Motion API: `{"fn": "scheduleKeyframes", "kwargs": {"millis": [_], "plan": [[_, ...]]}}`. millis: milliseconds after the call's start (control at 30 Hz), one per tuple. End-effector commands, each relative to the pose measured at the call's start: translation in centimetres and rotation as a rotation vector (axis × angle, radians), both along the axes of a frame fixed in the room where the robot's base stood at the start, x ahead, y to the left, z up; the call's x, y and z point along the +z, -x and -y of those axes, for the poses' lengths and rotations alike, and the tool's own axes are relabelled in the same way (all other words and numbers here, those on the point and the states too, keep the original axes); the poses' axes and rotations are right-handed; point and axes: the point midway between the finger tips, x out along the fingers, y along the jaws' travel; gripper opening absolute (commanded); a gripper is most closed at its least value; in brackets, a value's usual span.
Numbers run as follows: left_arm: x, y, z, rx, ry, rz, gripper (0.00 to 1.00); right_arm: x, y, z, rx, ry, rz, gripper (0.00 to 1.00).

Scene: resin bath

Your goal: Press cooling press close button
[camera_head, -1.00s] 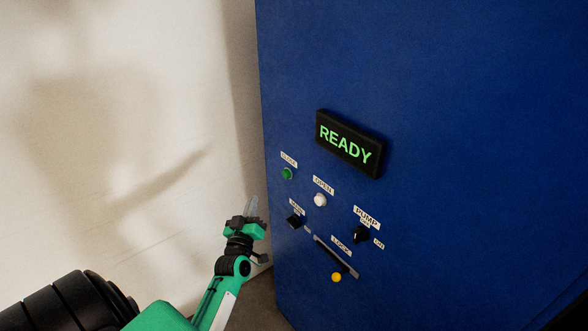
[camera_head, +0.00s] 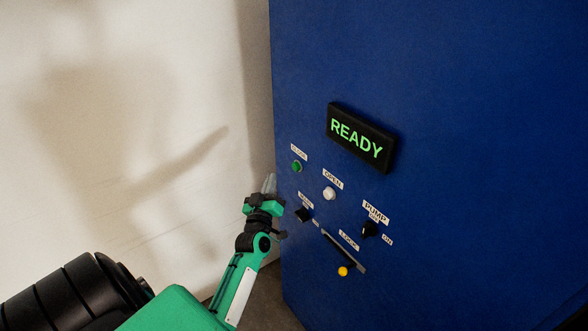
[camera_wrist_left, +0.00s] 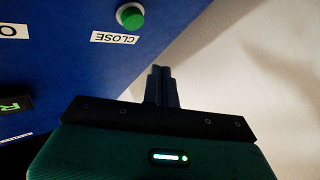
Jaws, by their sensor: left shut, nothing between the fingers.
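The green close button (camera_head: 297,166) sits on the blue cooling press panel (camera_head: 450,80), just under a small label. In the left wrist view the same green button (camera_wrist_left: 131,17) shows at the top, beside the label reading CLOSE (camera_wrist_left: 115,38). My left gripper (camera_head: 269,183) is shut and empty, at the panel's left edge, to the left of and a little below the button, apart from it. In the left wrist view its fingertips (camera_wrist_left: 160,72) point up, below and right of the button. My right gripper is in neither view.
A lit READY display (camera_head: 358,138) is on the panel above the controls. Near the close button are a white OPEN button (camera_head: 329,193), a black MAIN knob (camera_head: 303,215), a PUMP knob (camera_head: 370,229) and a LOCK slot with a yellow knob (camera_head: 343,271). A pale wall (camera_head: 120,120) stands left.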

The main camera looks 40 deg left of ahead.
Motion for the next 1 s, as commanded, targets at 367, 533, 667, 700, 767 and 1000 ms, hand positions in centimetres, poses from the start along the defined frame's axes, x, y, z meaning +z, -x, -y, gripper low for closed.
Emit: {"fn": "scheduleKeyframes", "kwargs": {"millis": [367, 533, 667, 700, 767, 1000], "plan": [[-0.1, -4.2, 1.2, 0.0, 0.002, -0.001, 0.0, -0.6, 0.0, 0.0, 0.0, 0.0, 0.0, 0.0], [0.0, -4.8, 1.4, 0.0, 0.0, 0.0, 0.0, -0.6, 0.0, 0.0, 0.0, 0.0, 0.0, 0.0], [0.0, -4.9, 1.4, 0.0, 0.0, -0.001, 0.0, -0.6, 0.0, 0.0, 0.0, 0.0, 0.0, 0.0], [0.0, -4.9, 1.4, 0.0, 0.0, -0.001, 0.0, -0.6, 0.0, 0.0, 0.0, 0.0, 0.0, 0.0], [0.0, -4.9, 1.4, 0.0, 0.0, -0.001, 0.0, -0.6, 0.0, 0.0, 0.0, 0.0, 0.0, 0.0], [0.0, -4.9, 1.4, 0.0, 0.0, -0.001, 0.0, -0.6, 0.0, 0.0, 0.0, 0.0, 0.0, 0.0]]}}
